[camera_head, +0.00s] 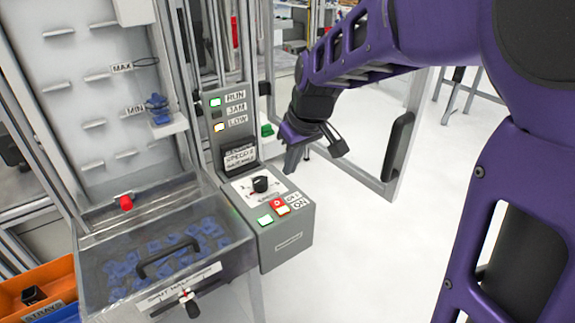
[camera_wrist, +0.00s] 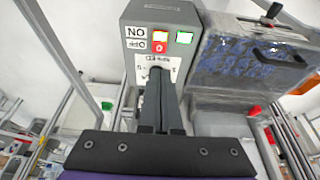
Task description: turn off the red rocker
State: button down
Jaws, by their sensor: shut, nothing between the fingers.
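The red rocker (camera_head: 277,204) is on the sloped top of a grey control box (camera_head: 290,238), near its front right edge. Its red half is beside the OFF label and a pale, lit-looking half is beside the ON label. In the wrist view the red rocker (camera_wrist: 159,47) shows clearly, beyond my fingertips. My gripper (camera_head: 291,167) is shut and empty, above and behind the box, apart from the rocker. In the wrist view my gripper (camera_wrist: 158,72) points toward the box, its fingertips overlapping the dial area and hiding part of it.
A black dial (camera_head: 261,184) and a lit green button (camera_head: 265,219) share the panel. RUN, JAM and LOW lamps (camera_head: 217,114) stand behind. A clear-lidded bin (camera_head: 165,270) of blue parts adjoins on the left. Open floor (camera_head: 360,240) lies right of the box.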

aim_at(277, 202)
dwell(0.3)
jog(key=b, duration=0.2)
jog(key=w+b, duration=0.1)
jog(key=b, duration=0.2)
jog(key=shift+a+r, duration=0.25)
jog(key=shift+a, duration=0.1)
jog(key=b+x, duration=0.1)
jog(key=x, duration=0.3)
jog(key=b+x, duration=0.1)
jog(key=x, duration=0.9)
jog(key=shift+s+d+f+b, duration=0.15)
jog(key=shift+s+d+b, duration=0.1)
jog(key=shift+b, duration=0.15)
